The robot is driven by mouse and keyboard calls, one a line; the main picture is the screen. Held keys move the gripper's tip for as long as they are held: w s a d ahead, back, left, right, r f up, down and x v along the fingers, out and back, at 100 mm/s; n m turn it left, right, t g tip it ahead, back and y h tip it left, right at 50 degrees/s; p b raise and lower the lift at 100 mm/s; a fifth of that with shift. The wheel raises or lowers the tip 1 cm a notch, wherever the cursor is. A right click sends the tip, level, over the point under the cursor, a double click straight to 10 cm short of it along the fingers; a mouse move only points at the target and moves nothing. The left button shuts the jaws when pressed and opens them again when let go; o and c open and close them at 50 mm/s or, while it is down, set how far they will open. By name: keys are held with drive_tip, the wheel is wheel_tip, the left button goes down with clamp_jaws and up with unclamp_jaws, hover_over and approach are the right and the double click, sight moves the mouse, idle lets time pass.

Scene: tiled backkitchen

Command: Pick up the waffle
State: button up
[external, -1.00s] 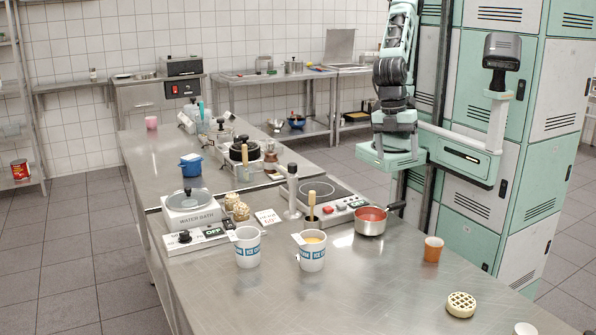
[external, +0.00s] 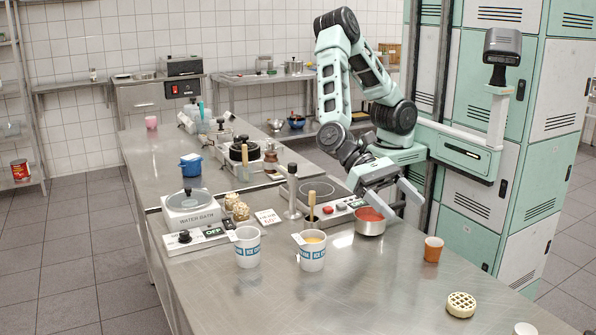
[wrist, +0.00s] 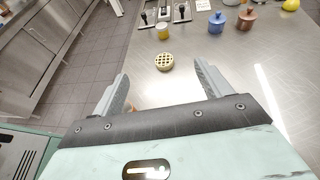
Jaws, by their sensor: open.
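The waffle (external: 461,304) is round, pale yellow and gridded. It lies flat on the steel worktop (external: 400,300), near its right side in the external view. In the wrist view the waffle (wrist: 164,62) shows on the worktop beyond the fingers, about midway between their tips. My gripper (external: 404,207) is open and empty. It is above and just right of the saucepan, well apart from the waffle. Both fingers of my gripper (wrist: 161,70) show in the wrist view.
A saucepan (external: 369,228) with red contents stands just below my gripper. Two white-blue cups (external: 312,256) stand left. The worktop around the waffle is clear.

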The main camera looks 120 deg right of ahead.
approach(458, 298)
drive_tip(key=p+x, duration=0.2)
drive_tip(key=x, duration=0.2)
drive_tip(key=shift+f, duration=0.2)
drive_tip(key=p+x, duration=0.1)
drive_tip(key=x, duration=0.1)
drive_tip(key=p+x, duration=0.1)
drive_tip(key=x, duration=0.1)
drive_tip(key=shift+a+p, duration=0.3)
drive_tip(key=shift+a, duration=0.15)
drive_tip(key=shift+a+f, duration=0.1)
drive_tip(key=shift+a, duration=0.15)
drive_tip(key=shift+c, duration=0.4)
drive_tip(key=c, duration=1)
